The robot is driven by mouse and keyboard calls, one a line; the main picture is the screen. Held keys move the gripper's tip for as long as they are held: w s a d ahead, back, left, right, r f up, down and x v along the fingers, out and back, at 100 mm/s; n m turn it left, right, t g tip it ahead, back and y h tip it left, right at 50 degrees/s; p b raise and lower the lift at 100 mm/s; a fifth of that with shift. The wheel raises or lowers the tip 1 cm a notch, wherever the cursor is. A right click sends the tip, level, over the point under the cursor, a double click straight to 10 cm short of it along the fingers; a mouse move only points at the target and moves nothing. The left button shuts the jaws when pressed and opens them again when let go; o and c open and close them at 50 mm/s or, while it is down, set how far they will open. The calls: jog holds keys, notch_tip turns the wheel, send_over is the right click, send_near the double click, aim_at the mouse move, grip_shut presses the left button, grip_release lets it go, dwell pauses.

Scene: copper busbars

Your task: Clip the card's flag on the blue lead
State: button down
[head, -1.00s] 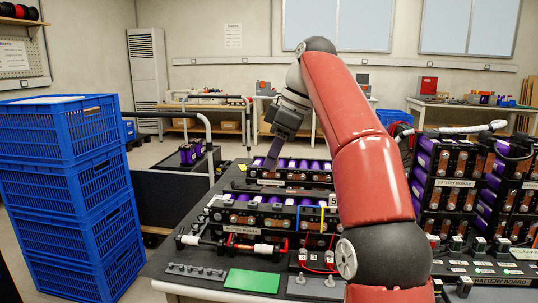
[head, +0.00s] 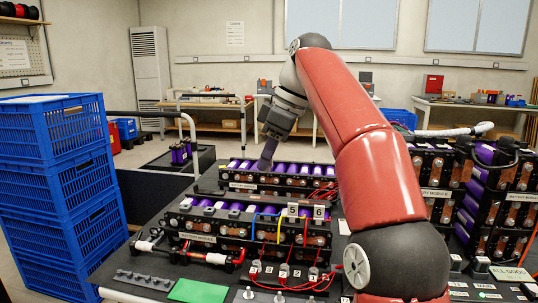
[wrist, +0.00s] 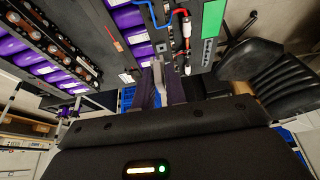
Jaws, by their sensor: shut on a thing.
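My gripper (head: 267,155) hangs over the rear battery module (head: 243,185) in the head view, its fingers pointing down. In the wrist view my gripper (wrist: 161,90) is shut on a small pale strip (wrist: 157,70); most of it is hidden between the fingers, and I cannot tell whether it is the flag. The blue lead (head: 253,225) arches over the front module (head: 196,238), beside a yellow and a red lead. My gripper is behind and above it, apart from it. A card (head: 487,278) lettered "ALL GOO…" is partly cut off at lower right.
Number tags 5 (head: 293,210) and 6 (head: 319,212) stand on the front module. A green mat (head: 198,291) lies at the table's front. Stacked blue crates (head: 60,190) stand left. More battery modules (head: 495,180) stand right. My arm hides the middle right.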

jog(key=shift+f+b, duration=3.6)
jog(key=shift+f, duration=0.75)
jog(key=shift+f+p, duration=0.1)
jog(key=shift+p, duration=0.4)
jog(key=shift+f, duration=0.15)
jog(key=shift+f, duration=0.3)
jog(key=shift+f+b, duration=0.6)
jog(key=c, duration=1.4)
grip_release()
jog(key=shift+o, duration=0.2)
